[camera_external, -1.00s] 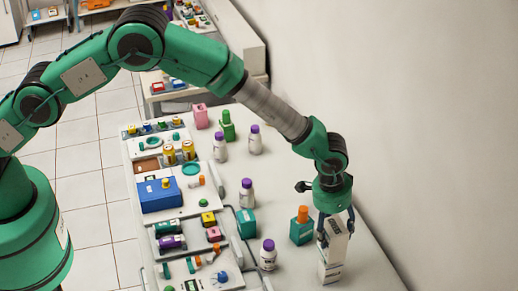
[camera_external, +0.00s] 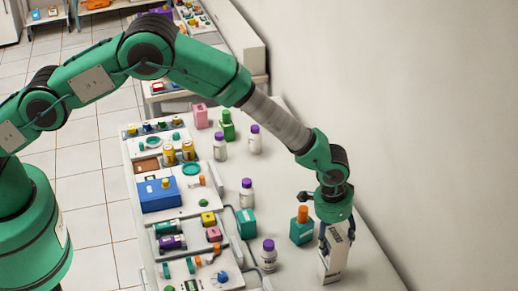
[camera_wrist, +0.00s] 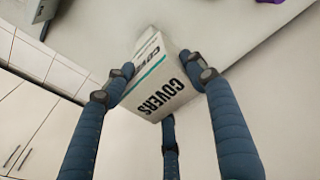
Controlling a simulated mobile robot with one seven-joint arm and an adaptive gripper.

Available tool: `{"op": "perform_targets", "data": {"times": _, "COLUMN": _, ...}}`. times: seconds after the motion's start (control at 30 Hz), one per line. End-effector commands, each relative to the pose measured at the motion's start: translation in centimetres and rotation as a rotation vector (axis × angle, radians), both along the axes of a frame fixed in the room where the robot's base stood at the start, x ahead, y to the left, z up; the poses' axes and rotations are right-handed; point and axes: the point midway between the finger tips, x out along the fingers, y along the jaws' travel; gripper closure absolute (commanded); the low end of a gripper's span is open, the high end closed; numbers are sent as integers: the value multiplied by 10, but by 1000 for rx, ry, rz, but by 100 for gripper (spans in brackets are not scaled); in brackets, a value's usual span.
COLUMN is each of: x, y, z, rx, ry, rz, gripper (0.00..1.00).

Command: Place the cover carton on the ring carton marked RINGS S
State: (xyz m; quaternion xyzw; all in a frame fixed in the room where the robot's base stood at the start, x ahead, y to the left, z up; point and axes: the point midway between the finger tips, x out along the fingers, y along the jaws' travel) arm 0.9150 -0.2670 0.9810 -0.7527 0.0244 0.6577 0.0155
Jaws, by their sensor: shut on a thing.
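My gripper (camera_external: 337,238) is shut on the cover carton (camera_external: 333,264), a white box with a teal stripe and dark lettering. In the wrist view the carton (camera_wrist: 162,88) reads COVERS and sits between my blue fingers. It leans in the external view, at the near right part of the table. I cannot make out a label RINGS S on any box, and I cannot tell whether the held carton touches anything below it.
A white bottle with a purple cap (camera_external: 268,256) and another teal box (camera_external: 246,223) stand further left. A wall (camera_external: 420,130) runs along the right. The table right of the carton is bare.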

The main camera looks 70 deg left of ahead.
Motion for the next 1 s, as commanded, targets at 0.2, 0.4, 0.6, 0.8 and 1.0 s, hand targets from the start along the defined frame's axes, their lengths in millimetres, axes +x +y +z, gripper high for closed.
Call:
{"op": "perform_targets", "data": {"times": 0.2, "x": 0, "y": 0, "z": 0, "rx": 0, "ry": -1, "rz": 0, "gripper": 100}}
{"op": "perform_targets", "data": {"times": 0.4, "x": 0, "y": 0, "z": -1, "rx": 0, "ry": 0, "rz": 0, "gripper": 23}}
{"op": "perform_targets", "data": {"times": 0.6, "x": 0, "y": 0, "z": -1, "rx": 0, "ry": 0, "rz": 0, "gripper": 23}}
{"op": "perform_targets", "data": {"times": 0.8, "x": 0, "y": 0, "z": 1, "rx": 0, "ry": -1, "rz": 0, "gripper": 23}}
{"op": "perform_targets", "data": {"times": 1.0, "x": -1, "y": 0, "z": 10, "rx": 0, "ry": -1, "rz": 0, "gripper": 23}}
